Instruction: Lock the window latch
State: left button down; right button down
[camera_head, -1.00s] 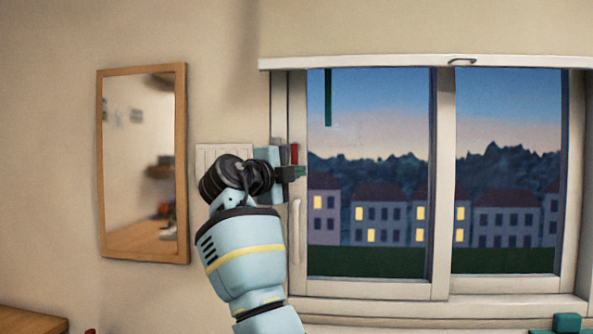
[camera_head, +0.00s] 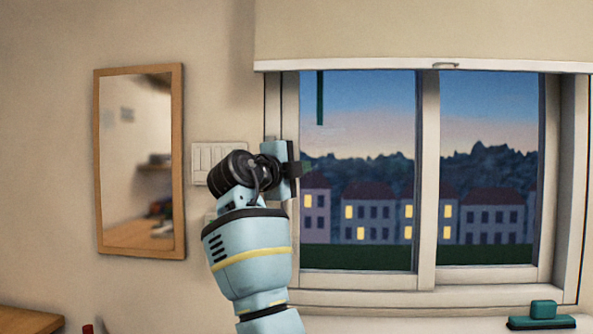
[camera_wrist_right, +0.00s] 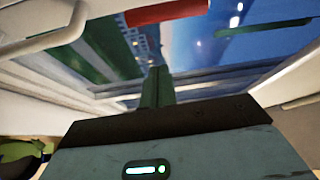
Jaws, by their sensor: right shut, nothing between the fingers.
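The window (camera_head: 428,170) has two panes in a pale frame. The red latch piece (camera_wrist_right: 167,12) shows at the top edge of the right wrist view; in the head view it is hidden behind my right gripper. My right gripper (camera_head: 307,167) is at the left side of the window frame, in front of the left pane's edge. Its green fingertips (camera_wrist_right: 157,86) are shut and empty, below the red piece in the wrist view, with a visible gap between them. Whether the latch is locked cannot be told. My left gripper is not in view.
A white curved handle (camera_wrist_right: 45,32) is left of my fingers in the wrist view. A switch panel (camera_head: 219,158) and a wood-framed mirror (camera_head: 178,160) are on the wall to the left. A teal object (camera_head: 541,320) sits at the lower right. A blind (camera_head: 420,30) hangs above.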

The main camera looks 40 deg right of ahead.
jog(key=a+b, duration=0.1)
jog(key=a, duration=0.6)
jog(key=shift+s+a+f, duration=0.2)
jog(key=shift+s+f, duration=0.05)
jog(key=shift+s, duration=0.15)
